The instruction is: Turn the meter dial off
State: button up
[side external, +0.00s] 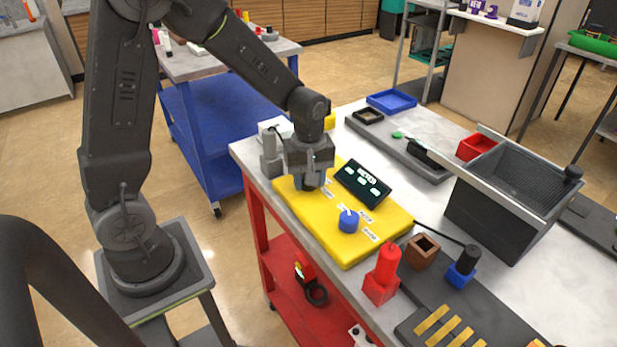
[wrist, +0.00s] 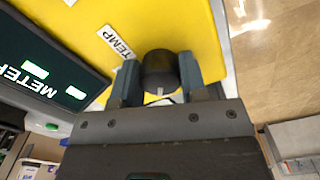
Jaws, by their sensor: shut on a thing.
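A yellow panel (side external: 340,239) lies on the grey table, with a black meter display (side external: 362,184) showing lit green fields. The display also shows in the wrist view (wrist: 50,75), marked "METER". A blue dial (side external: 348,222) with a white pointer sits on the panel's near part. A black dial (wrist: 159,70) with a light pointer mark sits near a "TEMP" label at the panel's edge. My gripper (wrist: 159,80) is shut on the black dial, a finger on each side. In the side view my gripper (side external: 311,183) is over the panel's far left part and hides most of that dial.
A red block with a cylinder (side external: 383,273), a brown square block (side external: 422,250) and a blue block with a black cylinder (side external: 463,266) stand right of the panel. A grey bin (side external: 515,180) is at the right.

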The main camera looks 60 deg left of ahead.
jog(key=shift+n, duration=0.4)
jog(key=o, duration=0.9)
notch_tip(320, 180, up, 14)
jog(key=shift+f, duration=0.1)
dwell(0.4)
jog(key=s+d+r+m+t, duration=0.1)
jog(key=s+m+t, duration=0.1)
jog(key=s+m, duration=0.3)
jog(key=s+d+r+m+t, duration=0.1)
jog(key=s+d+m, duration=0.1)
jog(key=s+m, duration=0.3)
jog(key=s+d+r+m+t, duration=0.1)
jog(key=s+d+m+t, duration=0.1)
jog(key=s+m, duration=0.2)
jog(key=shift+s+m+t, duration=0.3)
jog(key=shift+s+m, duration=0.1)
jog(key=shift+s, duration=0.1)
